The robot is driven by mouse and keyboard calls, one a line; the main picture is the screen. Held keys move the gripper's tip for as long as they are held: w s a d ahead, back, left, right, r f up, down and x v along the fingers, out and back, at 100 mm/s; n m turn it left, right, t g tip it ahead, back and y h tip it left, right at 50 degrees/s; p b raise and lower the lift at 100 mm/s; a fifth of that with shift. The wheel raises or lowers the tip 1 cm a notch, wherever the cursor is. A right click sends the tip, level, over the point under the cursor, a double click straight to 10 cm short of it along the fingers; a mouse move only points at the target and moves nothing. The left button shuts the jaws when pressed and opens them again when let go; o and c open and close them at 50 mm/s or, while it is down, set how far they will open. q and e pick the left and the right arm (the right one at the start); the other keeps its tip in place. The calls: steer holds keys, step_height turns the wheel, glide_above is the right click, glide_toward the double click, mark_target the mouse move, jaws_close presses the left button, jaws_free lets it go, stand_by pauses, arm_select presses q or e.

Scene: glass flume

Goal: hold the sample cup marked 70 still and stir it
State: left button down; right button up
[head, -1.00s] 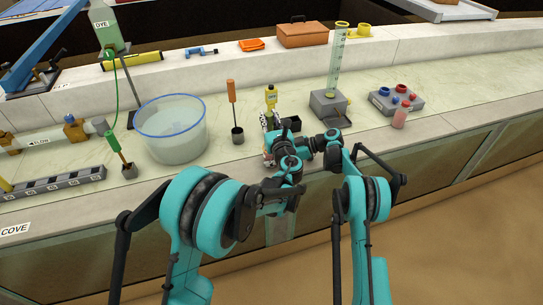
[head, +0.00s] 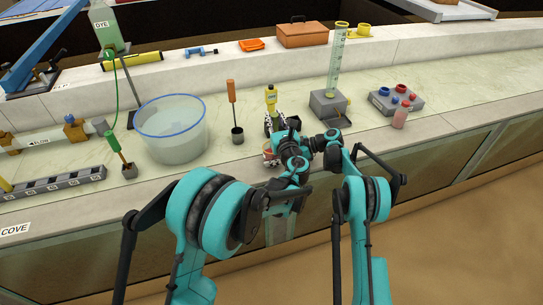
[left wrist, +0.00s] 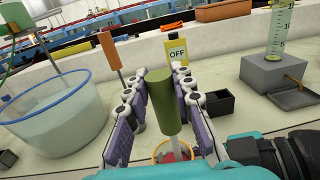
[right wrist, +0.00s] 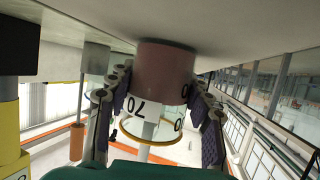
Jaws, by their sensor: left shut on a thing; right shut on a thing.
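The sample cup marked 70 (right wrist: 163,68) appears upside down in the right wrist view, with brownish-pink contents, a white label and a yellow rim. Its base meets the pale counter. My right gripper (right wrist: 160,88) has a finger on each side of it and is shut on it. My left gripper (left wrist: 160,98) is shut on the olive-green handle of a stirring rod (left wrist: 162,88). The pale shaft runs down into the cup, whose rim and red contents show in the left wrist view (left wrist: 160,154). In the head view, my left gripper (head: 276,121) is above my right gripper (head: 271,157).
A water tub (head: 172,145) stands left. An orange-handled tool (head: 232,95) stands in a dark holder. A yellow OFF bottle (left wrist: 177,50) is behind the hands.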

arm_select(q)
steer(key=shift+a, duration=0.15)
steer(key=shift+s+a+r, duration=0.1)
steer(key=shift+s+a, duration=0.1)
steer(key=shift+a, duration=0.2)
arm_select(e)
steer(key=o, duration=1.2)
arm_select(q)
step_height(320, 180, up, 13)
arm_select(e)
steer(key=shift+d, duration=0.1)
steer(key=v, duration=1.1)
steer(key=shift+d+r, duration=0.15)
steer(key=shift+d, duration=0.25)
